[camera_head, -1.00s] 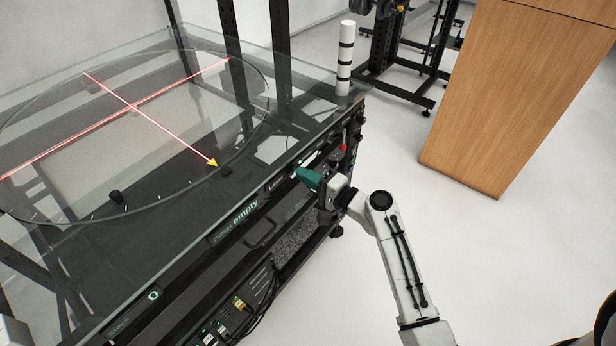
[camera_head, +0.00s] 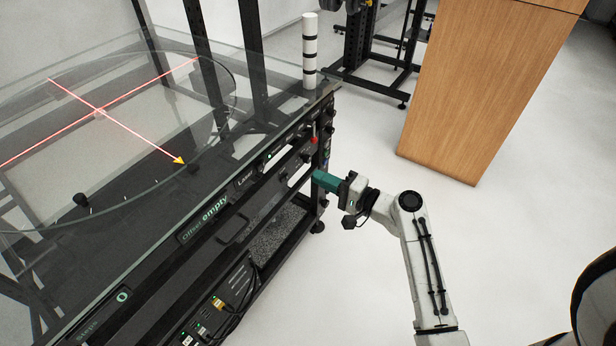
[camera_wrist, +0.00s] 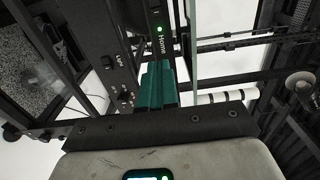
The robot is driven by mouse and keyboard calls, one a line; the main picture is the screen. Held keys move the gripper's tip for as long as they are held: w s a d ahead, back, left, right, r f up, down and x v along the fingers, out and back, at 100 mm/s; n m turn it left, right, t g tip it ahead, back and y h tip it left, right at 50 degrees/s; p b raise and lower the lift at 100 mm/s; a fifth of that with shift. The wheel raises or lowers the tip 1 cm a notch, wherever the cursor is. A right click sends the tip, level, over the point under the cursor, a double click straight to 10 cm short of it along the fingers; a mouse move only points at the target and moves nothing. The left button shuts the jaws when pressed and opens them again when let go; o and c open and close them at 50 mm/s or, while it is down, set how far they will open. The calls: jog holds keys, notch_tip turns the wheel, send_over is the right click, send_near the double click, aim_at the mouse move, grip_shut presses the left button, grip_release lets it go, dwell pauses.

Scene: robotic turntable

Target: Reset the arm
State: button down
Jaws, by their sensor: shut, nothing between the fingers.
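My arm reaches up from the lower right in the head view. My gripper (camera_head: 322,181), with green fingers, is at the front right corner of the turntable bench, in front of its control panel (camera_head: 285,150). The fingers are closed together and hold nothing. In the wrist view the green fingers (camera_wrist: 158,85) point toward the bench front, where a lit "Home" label shows. Whether the fingertips touch the bench cannot be told.
The glass turntable (camera_head: 120,140) with red laser lines fills the left. A white post with black bands (camera_head: 310,50) stands at the bench's back right corner. A wooden cabinet (camera_head: 480,90) stands at the right. White floor (camera_head: 530,240) is open between them.

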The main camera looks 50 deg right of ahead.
jog(key=shift+s+d, duration=0.15)
jog(key=shift+s, duration=0.4)
jog(key=s+a+f+n+g+y+p, duration=0.25)
jog(key=a+n+g, duration=0.25)
jog(key=a, duration=0.3)
jog(key=s+a+f+n+g+y+p, duration=0.1)
jog(key=s+a+f+n+g+y, duration=0.15)
jog(key=a+n+g, duration=0.4)
jog(key=s+a+r+n+g+h+p, duration=0.1)
jog(key=s+a+n+g+h, duration=0.1)
jog(key=s, duration=0.4)
jog(key=s+a+r+n+g+h+p, duration=0.1)
jog(key=s+a+n+g+h+p, duration=0.1)
jog(key=s, duration=0.5)
jog(key=shift+r+n+g+h, duration=0.3)
jog(key=shift+n+g+h, duration=0.45)
jog(key=shift+n+h, duration=0.2)
